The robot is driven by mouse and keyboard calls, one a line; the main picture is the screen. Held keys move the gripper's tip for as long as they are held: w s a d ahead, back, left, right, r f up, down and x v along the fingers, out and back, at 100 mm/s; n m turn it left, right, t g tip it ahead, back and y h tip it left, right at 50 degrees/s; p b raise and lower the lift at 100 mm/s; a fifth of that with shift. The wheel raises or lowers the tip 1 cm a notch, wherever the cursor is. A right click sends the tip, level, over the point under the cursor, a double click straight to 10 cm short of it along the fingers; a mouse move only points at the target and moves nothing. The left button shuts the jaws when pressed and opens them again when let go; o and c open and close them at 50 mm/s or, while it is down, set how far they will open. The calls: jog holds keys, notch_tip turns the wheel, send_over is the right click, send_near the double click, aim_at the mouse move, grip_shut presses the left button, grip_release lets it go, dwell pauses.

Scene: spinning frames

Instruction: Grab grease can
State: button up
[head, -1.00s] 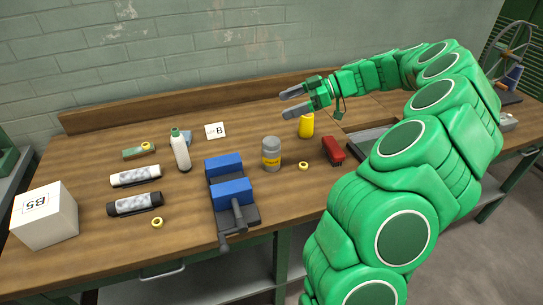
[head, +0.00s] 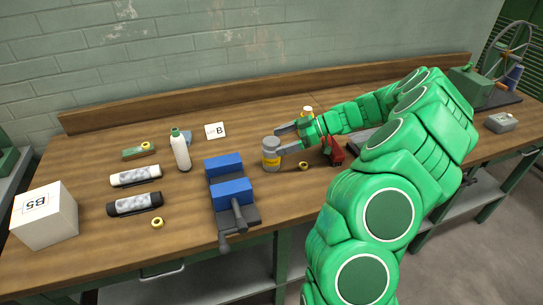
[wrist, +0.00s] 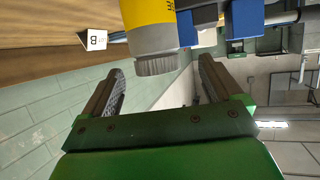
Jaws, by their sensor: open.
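The grease can (head: 271,158), grey on top with a yellow band, stands upright on the workbench, right of the blue vise. My gripper (head: 282,140) is open and empty, with its fingers pointing left at the can's upper right side. In the wrist view the can (wrist: 150,14) shows as a yellow and grey body with a ribbed grey cap, just ahead of the gap between the open fingers (wrist: 157,82). Whether a finger touches it I cannot tell.
The blue vise (head: 231,192) stands close left of the can. A red brush (head: 335,153) and a small yellow ring (head: 303,166) lie to the right. A white bottle (head: 181,152) stands farther left.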

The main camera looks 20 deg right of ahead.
aim_at(266, 146)
jog(key=shift+f+x, duration=0.1)
jog(key=shift+x, duration=1.45)
jog(key=shift+f+x, duration=0.15)
jog(key=shift+x, duration=1.35)
jog(key=shift+w+d, duration=0.1)
jog(key=shift+w, duration=0.05)
jog(key=c, duration=1.4)
